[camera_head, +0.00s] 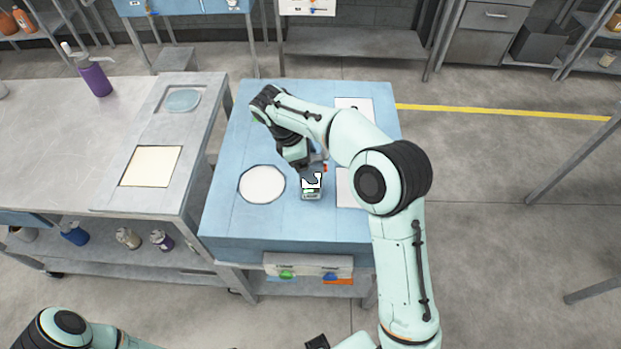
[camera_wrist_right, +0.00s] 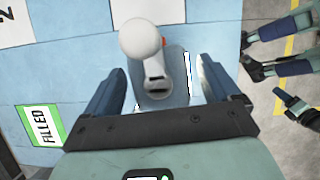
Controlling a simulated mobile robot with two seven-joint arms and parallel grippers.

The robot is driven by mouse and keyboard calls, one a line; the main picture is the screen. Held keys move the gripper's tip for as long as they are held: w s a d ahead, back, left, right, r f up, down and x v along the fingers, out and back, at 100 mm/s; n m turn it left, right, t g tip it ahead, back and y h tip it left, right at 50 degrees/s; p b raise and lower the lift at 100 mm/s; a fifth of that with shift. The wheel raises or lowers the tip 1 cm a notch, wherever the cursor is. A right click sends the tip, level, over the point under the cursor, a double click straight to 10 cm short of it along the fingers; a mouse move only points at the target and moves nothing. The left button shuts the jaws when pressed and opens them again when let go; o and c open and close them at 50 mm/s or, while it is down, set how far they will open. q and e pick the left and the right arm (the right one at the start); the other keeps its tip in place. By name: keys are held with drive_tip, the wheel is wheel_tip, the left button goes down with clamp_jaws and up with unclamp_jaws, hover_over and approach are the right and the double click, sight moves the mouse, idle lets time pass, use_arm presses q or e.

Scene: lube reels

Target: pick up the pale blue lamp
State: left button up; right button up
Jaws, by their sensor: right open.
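In the right wrist view, a thing with a round white head (camera_wrist_right: 143,40) and a grey-blue body stands between my fingers; it may be the pale blue lamp, but its colour is hard to tell. My right gripper (camera_wrist_right: 160,68) is open, with one dark blue finger on each side of it. I cannot tell whether either finger touches it. In the head view, my right gripper (camera_head: 312,178) is low over the blue table, and my wrist hides most of what is there.
The blue table (camera_head: 225,215) bears a white round patch (camera_head: 262,184) and white panels. A green-edged FILLED card (camera_wrist_right: 42,125) lies by my gripper. A grey bench (camera_head: 60,130) at left holds a purple bottle (camera_head: 95,78) and a pale dish (camera_head: 183,99).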

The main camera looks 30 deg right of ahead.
drive_tip(key=shift+s+d+f, duration=0.1)
drive_tip(key=shift+d+f, duration=0.05)
drive_tip(key=shift+f, duration=0.2)
clamp_jaws()
drive_tip(key=shift+r, duration=0.1)
